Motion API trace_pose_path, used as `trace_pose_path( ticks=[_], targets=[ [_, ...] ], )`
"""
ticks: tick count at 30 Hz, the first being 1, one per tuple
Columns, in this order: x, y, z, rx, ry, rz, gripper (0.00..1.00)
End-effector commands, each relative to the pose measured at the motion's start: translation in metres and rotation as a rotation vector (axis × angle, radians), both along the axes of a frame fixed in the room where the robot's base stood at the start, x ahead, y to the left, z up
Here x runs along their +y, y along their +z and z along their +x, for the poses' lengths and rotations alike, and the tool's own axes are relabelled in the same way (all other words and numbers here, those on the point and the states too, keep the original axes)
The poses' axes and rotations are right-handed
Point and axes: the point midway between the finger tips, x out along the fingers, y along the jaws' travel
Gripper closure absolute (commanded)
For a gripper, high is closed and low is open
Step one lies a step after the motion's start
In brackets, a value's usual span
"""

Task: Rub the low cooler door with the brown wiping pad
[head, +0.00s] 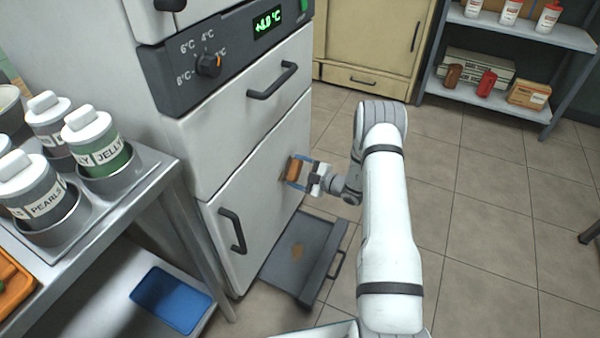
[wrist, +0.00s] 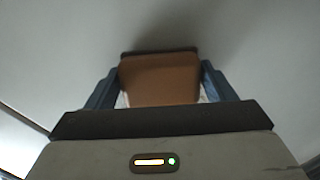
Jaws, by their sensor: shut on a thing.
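The brown wiping pad (head: 293,170) is between the fingers of my gripper (head: 299,172), which is shut on it. In the wrist view the pad (wrist: 160,80) sits between the two blue-grey fingers, its dark far edge at or very near a pale surface. The low cooler door (head: 265,175) is the white lower panel of the cooler, with a dark handle at its lower left. The pad is at the right part of this door, near mid-height. Whether it touches the door is hard to tell.
A dark open tray (head: 303,255) lies low in front of the door, below my gripper. A metal table (head: 150,185) with labelled jars stands at left, a blue tray (head: 171,299) on its lower shelf. Tiled floor (head: 480,220) to the right is clear. A shelf (head: 520,110) stands behind.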

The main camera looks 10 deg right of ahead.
Motion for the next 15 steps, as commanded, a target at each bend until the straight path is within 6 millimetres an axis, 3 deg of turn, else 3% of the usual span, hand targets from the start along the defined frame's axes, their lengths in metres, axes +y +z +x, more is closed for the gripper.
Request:
trace_pose_path(
  ticks=[8,15],
  targets=[
    [0.003,0.0,0.002,0.0,0.0,0.0,0.46],
    [0.011,0.002,-0.01,0.003,0.0,0.002,0.46]
  ],
)
